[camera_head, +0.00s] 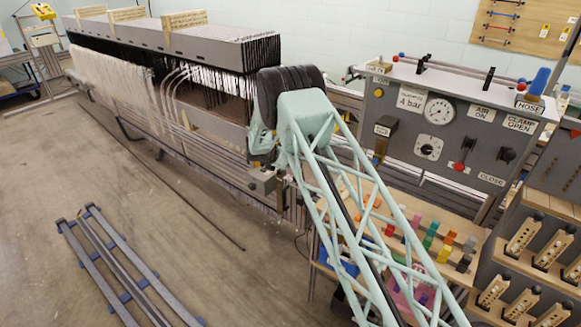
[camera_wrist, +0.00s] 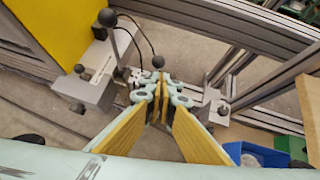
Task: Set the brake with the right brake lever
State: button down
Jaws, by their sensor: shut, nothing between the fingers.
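My gripper (camera_wrist: 160,88) shows in the wrist view with its yellow-faced fingers shut and nothing between them. Left of the fingertips are two grey blocks with black ball-ended levers. One ball knob (camera_wrist: 107,17) stands at the upper block, and another knob (camera_wrist: 79,68) is at the lower block (camera_wrist: 92,88), which has a pale label I cannot read. I cannot tell which is the right brake lever. The fingertips look apart from both knobs. In the head view my arm hides the gripper; a grey block (camera_head: 264,182) shows just below it at the machine's near end.
A yellow panel (camera_wrist: 60,35) is left of the levers. Aluminium rails (camera_wrist: 240,35) run across the upper right, and a black cable loops behind the fingers. A blue bin (camera_wrist: 250,155) is at lower right. A control panel (camera_head: 455,115) stands right of my arm. Floor rails (camera_head: 115,262) lie at left.

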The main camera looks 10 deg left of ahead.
jog(key=shift+w+r+v, duration=0.15)
jog(key=shift+r+v, duration=0.05)
jog(key=shift+v, duration=0.9)
jog(key=shift+w+r+v, duration=0.15)
jog(key=shift+r+v, duration=0.05)
jog(key=shift+v, duration=0.85)
jog(key=shift+d, duration=0.15)
jog(key=shift+r, duration=0.1)
